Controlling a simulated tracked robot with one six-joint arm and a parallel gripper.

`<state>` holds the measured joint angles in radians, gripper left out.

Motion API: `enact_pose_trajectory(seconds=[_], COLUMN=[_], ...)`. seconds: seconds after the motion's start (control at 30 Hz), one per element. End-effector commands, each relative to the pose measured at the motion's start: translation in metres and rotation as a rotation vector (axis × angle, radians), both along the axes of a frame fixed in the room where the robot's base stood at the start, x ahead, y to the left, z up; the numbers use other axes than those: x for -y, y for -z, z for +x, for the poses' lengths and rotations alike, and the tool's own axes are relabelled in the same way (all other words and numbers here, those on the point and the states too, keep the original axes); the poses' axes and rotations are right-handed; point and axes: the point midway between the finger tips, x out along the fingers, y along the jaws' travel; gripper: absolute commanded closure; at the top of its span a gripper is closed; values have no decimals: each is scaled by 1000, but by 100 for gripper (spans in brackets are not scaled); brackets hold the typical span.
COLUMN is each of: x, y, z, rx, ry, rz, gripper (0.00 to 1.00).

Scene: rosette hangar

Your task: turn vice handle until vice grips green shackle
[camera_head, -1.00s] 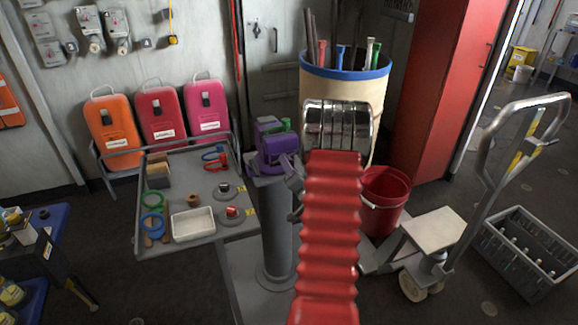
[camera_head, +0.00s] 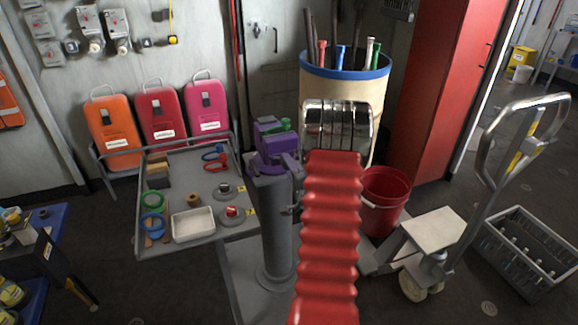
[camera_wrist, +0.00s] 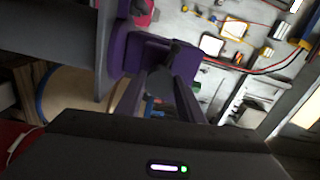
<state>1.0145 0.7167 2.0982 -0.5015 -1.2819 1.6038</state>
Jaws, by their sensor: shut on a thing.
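The purple vice (camera_head: 276,143) stands on a grey pedestal (camera_head: 275,225), left of my red arm in the head view. A small piece of the green shackle (camera_head: 286,123) shows at the top of the vice, mostly hidden by the purple body. I cannot tell whether the jaws touch it. In the wrist view, my gripper (camera_wrist: 163,80) reaches to the purple vice body (camera_wrist: 124,54). Its fingers are shut on the vice handle, of which only a dark part (camera_wrist: 175,50) shows near the fingertips. In the head view my arm hides most of the gripper.
A grey bench (camera_head: 148,246) left of the vice holds a white tray, colored rings and small parts. A barrel (camera_head: 345,85) of rods stands behind my arm. A red bucket (camera_head: 385,195) and a trolley (camera_head: 435,228) stand to the right.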

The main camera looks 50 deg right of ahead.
Motion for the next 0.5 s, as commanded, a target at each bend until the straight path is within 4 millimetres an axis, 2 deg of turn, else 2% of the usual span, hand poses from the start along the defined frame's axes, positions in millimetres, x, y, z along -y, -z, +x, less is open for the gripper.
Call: enact_pose_trajectory(seconds=[0.27,0.5], x=[1,1], y=[0,0], z=[0,0], rx=[100,111], ry=[1,1], rz=[171,189], gripper=[100,100])
